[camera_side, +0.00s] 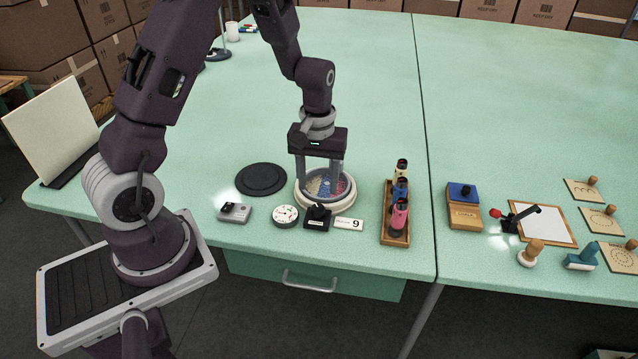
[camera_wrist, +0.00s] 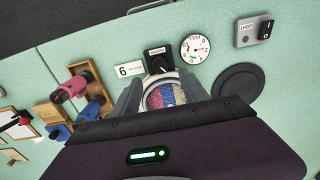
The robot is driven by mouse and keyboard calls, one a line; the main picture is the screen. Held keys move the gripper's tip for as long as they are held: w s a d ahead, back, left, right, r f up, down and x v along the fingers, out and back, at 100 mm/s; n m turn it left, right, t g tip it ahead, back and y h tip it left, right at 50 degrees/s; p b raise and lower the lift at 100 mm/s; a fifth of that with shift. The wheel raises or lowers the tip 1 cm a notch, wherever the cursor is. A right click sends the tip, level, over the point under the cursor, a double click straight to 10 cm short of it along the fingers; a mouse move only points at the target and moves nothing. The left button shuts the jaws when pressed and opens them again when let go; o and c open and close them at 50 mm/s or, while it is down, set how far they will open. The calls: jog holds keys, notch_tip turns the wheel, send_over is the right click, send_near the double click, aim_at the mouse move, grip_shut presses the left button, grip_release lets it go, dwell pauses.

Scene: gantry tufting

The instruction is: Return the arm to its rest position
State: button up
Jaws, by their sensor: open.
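My gripper (camera_side: 320,178) points straight down over a round pale-rimmed frame (camera_side: 302,199) near the front of the green table. Its two fingers are apart, with nothing seen held between them. Inside the frame is a round patch with blue, red and pale yellowish areas; it shows between the fingers in the wrist view (camera_wrist: 168,96). The fingertips are close above or at the patch; I cannot tell whether they touch it. My arm reaches out from its base at the left and bends down to the gripper. The gripper body hides the near part of the frame in the wrist view.
A dial gauge (camera_side: 286,215), black knob box (camera_side: 318,214), number plate (camera_side: 350,224) and switch box (camera_side: 235,213) stand along the front.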

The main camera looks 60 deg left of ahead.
jog(key=s+d+r+m+t, duration=0.1)
jog(key=s+d+r+m, duration=0.15)
jog(key=r, duration=0.55)
jog(key=s+d+r+m+t, duration=0.2)
jog(key=s+d+r, duration=0.15)
jog(key=r, duration=0.55)
jog(key=s+d+r+m+t, duration=0.1)
jog(key=s+d+r+m, duration=0.1)
jog(key=s, duration=0.4)
jog(key=s+d+r+m+t, duration=0.1)
jog(key=s+d+r+m, duration=0.1)
jog(key=s, duration=0.5)
jog(key=shift+s+r+t, duration=0.2)
jog(key=shift+r+t, duration=0.1)
jog(key=shift+r, duration=0.55)
jog(key=shift+m, duration=0.25)
